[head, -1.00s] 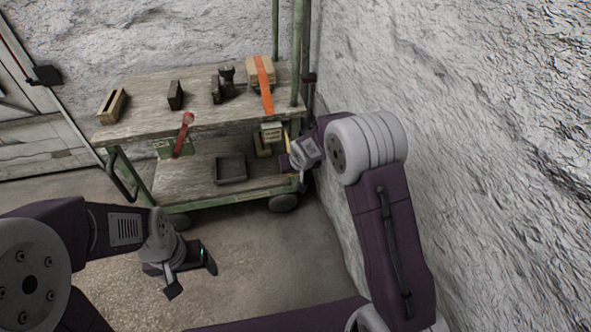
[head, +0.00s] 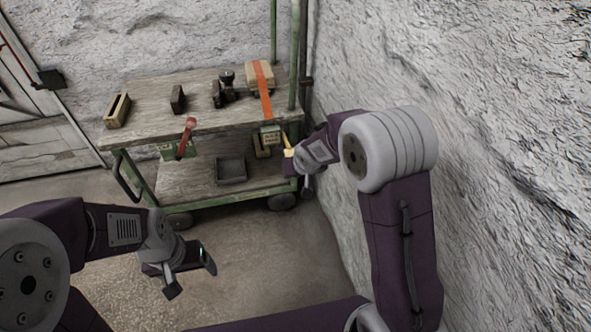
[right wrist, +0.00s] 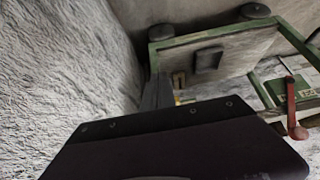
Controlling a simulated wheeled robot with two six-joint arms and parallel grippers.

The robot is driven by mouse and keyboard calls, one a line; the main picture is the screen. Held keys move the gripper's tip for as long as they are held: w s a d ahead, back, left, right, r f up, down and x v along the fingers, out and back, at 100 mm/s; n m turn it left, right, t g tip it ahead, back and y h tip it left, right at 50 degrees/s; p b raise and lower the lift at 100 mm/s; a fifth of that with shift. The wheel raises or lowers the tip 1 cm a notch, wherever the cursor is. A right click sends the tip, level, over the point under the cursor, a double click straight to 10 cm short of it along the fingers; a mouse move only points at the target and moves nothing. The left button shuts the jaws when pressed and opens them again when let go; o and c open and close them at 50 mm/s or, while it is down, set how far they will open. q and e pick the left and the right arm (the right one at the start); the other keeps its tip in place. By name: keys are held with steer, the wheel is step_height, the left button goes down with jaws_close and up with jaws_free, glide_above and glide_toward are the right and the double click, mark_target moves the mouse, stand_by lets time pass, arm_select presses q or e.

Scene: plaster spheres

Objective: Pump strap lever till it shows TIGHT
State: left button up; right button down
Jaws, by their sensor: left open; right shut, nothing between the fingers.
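An orange strap (head: 264,90) runs over a wooden block (head: 259,68) on the cart's top and down to its front edge. Below it is a small pale panel (head: 270,133); its lettering is too small to read. A thin yellow lever (head: 286,141) stands beside the panel, and a bit of yellow shows in the right wrist view (right wrist: 179,97). My right gripper (head: 290,164) is shut and empty just by the lever's lower end; I cannot tell whether they touch. My left gripper (head: 190,276) is open and empty, low in front of the cart.
A red-handled lever (head: 186,139) on a green plate is at the cart's front left. The green-framed cart (head: 148,127) holds several small items on top and a dark tray (head: 231,170) below. A rough wall (head: 470,120) rises close to my right arm.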

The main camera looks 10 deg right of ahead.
steer(key=s+r, duration=0.2)
steer(key=s, duration=0.1)
steer(key=shift+r, duration=0.35)
stand_by(0.4)
steer(key=s+d+r+m, duration=0.2)
steer(key=s+d, duration=0.3)
steer(key=s+f+n+g, duration=0.1)
steer(key=s+f+g, duration=0.2)
steer(key=s, duration=0.6)
steer(key=s+f+g, duration=0.2)
steer(key=s+f, duration=0.1)
steer(key=s, duration=0.5)
step_height(320, 180, up, 35)
steer(key=p, duration=3.5)
steer(key=shift+w, duration=0.2)
